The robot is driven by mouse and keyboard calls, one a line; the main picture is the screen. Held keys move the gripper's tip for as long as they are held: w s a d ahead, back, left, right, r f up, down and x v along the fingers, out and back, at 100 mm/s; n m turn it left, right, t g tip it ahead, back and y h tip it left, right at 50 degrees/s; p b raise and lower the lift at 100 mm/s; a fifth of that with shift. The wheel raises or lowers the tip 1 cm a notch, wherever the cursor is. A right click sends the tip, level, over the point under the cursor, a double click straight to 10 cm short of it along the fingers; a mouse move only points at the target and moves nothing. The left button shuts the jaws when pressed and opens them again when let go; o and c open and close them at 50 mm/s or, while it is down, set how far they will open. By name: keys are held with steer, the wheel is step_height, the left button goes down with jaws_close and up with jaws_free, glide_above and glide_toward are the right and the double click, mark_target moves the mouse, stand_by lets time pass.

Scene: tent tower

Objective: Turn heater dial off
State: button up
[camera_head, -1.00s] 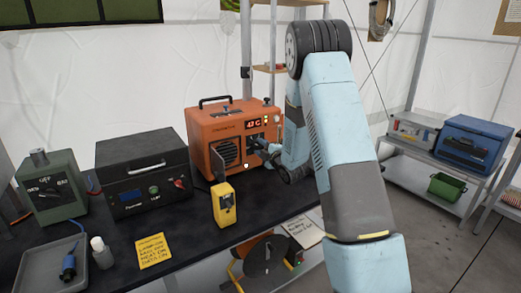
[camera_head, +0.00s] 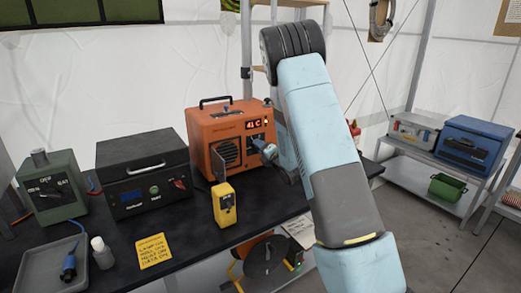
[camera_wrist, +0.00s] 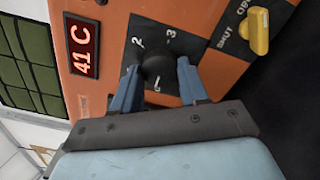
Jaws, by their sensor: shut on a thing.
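The orange heater (camera_head: 215,130) stands at the back of the black bench, its red display (camera_wrist: 82,45) reading 41 C. My gripper (camera_wrist: 158,80) is shut on the dial, one blue finger on each side. In the head view my gripper (camera_head: 264,150) is at the right of the heater's front, and my arm hides part of that side.
A yellow lever (camera_wrist: 259,32) is on the heater beside the dial plate, near the word SHUT. A yellow device (camera_head: 225,207) stands in front of the heater. A black box (camera_head: 145,175) and green unit (camera_head: 50,190) are to the left. A yellow note (camera_head: 154,250) lies in front.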

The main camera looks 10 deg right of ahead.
steer(key=shift+s+f, duration=0.1)
steer(key=shift+f, duration=0.1)
stand_by(0.4)
steer(key=o, duration=0.8)
steer(key=shift+o, duration=1.3)
steer(key=shift+r, duration=0.1)
steer(key=v, duration=1.3)
steer(key=shift+s, duration=0.25)
steer(key=shift+d, duration=0.2)
